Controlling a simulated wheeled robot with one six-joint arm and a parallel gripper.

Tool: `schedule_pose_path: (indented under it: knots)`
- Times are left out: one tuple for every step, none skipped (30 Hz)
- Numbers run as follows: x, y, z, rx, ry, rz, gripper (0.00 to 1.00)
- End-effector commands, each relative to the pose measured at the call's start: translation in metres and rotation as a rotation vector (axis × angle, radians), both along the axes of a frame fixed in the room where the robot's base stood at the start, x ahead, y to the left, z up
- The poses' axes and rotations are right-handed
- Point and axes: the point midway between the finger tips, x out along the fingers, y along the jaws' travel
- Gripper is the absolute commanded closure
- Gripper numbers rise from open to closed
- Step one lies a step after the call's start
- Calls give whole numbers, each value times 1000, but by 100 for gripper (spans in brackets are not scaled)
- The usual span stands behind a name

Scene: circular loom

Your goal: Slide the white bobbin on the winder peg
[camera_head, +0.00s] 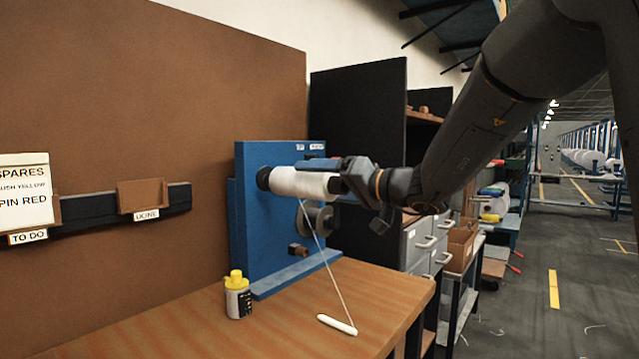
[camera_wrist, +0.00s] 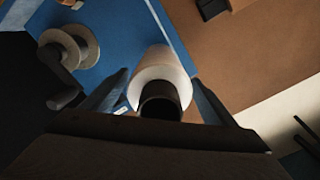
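The white bobbin (camera_head: 300,182) lies level, its left end against the dark round base (camera_head: 263,177) of the winder peg on the blue panel (camera_head: 285,240). The peg's shaft is hidden inside it. My gripper (camera_head: 322,178) is at the bobbin's right end, with one finger along its upper side. A thread runs from the bobbin down to a white stick (camera_head: 337,324) on the table.
A grey spool (camera_head: 320,221) sits on the panel below the bobbin; it also shows in the wrist view (camera_wrist: 62,50). A yellow-capped bottle (camera_head: 238,295) stands on the wooden table (camera_head: 180,325). Drawers (camera_head: 418,245) stand behind to the right.

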Motion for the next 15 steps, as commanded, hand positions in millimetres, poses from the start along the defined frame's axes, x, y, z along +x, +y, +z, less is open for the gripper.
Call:
schedule_pose_path:
  knots:
    - [0,0,0,0,0,0,20]
    - [0,0,-1,-2,3,0,20]
    - [0,-1,-1,-1,2,-1,20]
    - [-1,-2,-1,-1,2,-1,20]
    - [-2,-3,-1,0,2,-2,20]
    - [-3,-6,-1,-1,2,-2,20]
    - [-5,-8,-1,-1,1,-3,20]
    - [-8,-11,-1,-2,0,-3,20]
    - [-12,-16,0,-2,-1,-2,20]
    - [-15,-20,-1,-2,-1,-4,20]
    - [-18,-24,-1,-2,0,-4,20]
    - [-22,-29,0,-1,-1,-4,20]
    - [-26,-33,0,-1,-1,-4,20]
    - [-29,-37,0,-2,-1,-4,20]
    - [-33,-41,0,-1,-1,-4,20]
